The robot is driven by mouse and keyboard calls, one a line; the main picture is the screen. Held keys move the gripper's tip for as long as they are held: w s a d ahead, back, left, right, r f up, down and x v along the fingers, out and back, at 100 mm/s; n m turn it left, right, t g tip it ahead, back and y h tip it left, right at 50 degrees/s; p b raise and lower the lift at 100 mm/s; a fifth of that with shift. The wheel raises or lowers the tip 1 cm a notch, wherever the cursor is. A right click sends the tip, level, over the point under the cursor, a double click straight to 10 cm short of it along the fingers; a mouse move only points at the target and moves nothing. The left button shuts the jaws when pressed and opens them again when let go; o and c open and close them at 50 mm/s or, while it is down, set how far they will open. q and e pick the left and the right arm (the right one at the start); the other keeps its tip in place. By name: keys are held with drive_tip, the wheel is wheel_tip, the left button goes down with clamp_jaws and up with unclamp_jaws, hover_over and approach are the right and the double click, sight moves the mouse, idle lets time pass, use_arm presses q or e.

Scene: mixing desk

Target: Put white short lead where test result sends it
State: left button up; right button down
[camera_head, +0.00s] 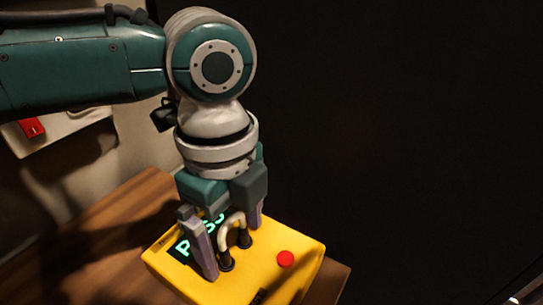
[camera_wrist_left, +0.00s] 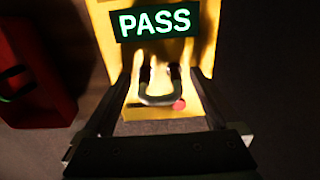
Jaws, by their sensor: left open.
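The white short lead (camera_head: 232,220) stands as a small arch with its two dark plug ends in the top of the yellow tester (camera_head: 300,277). In the left wrist view the lead (camera_wrist_left: 158,98) looks dark and shadowed. The tester's display (camera_wrist_left: 155,21) reads PASS in green; my gripper partly covers it in the head view. My left gripper (camera_head: 233,248) points down, open, with one finger on each side of the lead. I cannot tell whether either finger touches it. My right gripper is not in view.
The tester stands on a wooden desk (camera_head: 140,200) near its right edge. A round red button (camera_head: 285,259) is on its top. A red object (camera_wrist_left: 35,75) lies left in the wrist view. A pale panel with a red part (camera_head: 32,128) is at the back left.

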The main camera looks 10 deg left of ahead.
sight(230, 218)
use_arm(q)
drive_tip(key=shift+p, duration=0.3)
idle(0.6)
clamp_jaws()
idle(0.8)
drive_tip(key=shift+r, duration=0.1)
drive_tip(key=shift+r+p, duration=2.95)
drive_tip(key=shift+p, duration=0.2)
